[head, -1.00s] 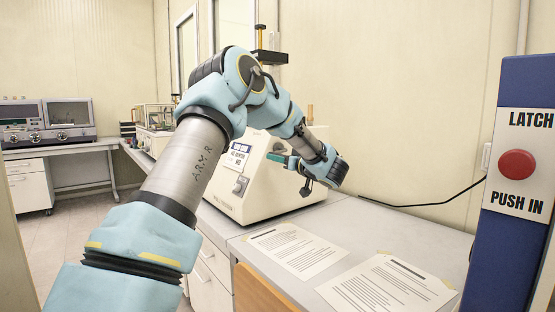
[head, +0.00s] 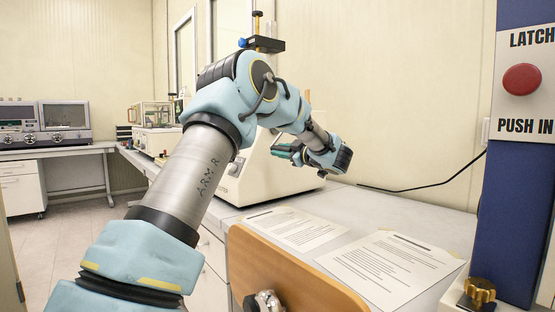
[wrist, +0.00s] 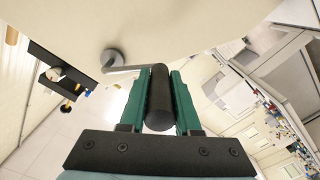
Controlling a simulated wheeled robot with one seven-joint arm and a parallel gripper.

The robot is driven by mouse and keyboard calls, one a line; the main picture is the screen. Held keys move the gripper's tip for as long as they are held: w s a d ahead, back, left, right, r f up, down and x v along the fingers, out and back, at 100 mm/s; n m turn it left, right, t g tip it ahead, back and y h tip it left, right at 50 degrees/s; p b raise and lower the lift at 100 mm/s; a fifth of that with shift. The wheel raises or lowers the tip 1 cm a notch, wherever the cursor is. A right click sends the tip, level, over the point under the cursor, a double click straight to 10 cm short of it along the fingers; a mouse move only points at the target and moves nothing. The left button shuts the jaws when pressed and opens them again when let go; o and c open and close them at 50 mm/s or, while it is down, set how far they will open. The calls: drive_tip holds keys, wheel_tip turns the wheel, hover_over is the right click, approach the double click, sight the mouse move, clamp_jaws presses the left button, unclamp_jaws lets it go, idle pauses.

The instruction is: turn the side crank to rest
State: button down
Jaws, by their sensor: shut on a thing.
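The side crank shows in the wrist view as a round grey hub (wrist: 113,56) on the cream machine wall, with a thin grey arm leading to a black cylindrical handle (wrist: 160,100). My gripper (wrist: 160,76) has its two teal fingers on either side of that handle and is shut on it. In the head view my gripper (head: 286,151) is at the right side of the cream testing machine (head: 262,182). My arm hides part of the machine there, and the crank is too small and covered to make out clearly.
Printed sheets (head: 390,266) lie on the grey bench in front of the machine. A wooden chair back (head: 290,277) stands at the bench's front edge. A blue post (head: 515,190) with a red button is at the right. A black cable (head: 420,186) runs along the wall.

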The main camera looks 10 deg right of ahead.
drive_tip(key=w+d+f+n+b, duration=0.2)
drive_tip(key=d+n+b, duration=0.4)
drive_tip(key=n+b, duration=0.1)
drive_tip(key=shift+w+f+n, duration=0.35)
drive_tip(key=shift+n, duration=0.55)
drive_tip(key=c, duration=0.6)
unclamp_jaws()
drive_tip(key=b+v, duration=0.2)
drive_tip(key=v, duration=0.8)
drive_tip(key=shift+s+d+r, duration=0.1)
drive_tip(key=shift+s+d, duration=0.1)
drive_tip(key=shift+s, duration=0.1)
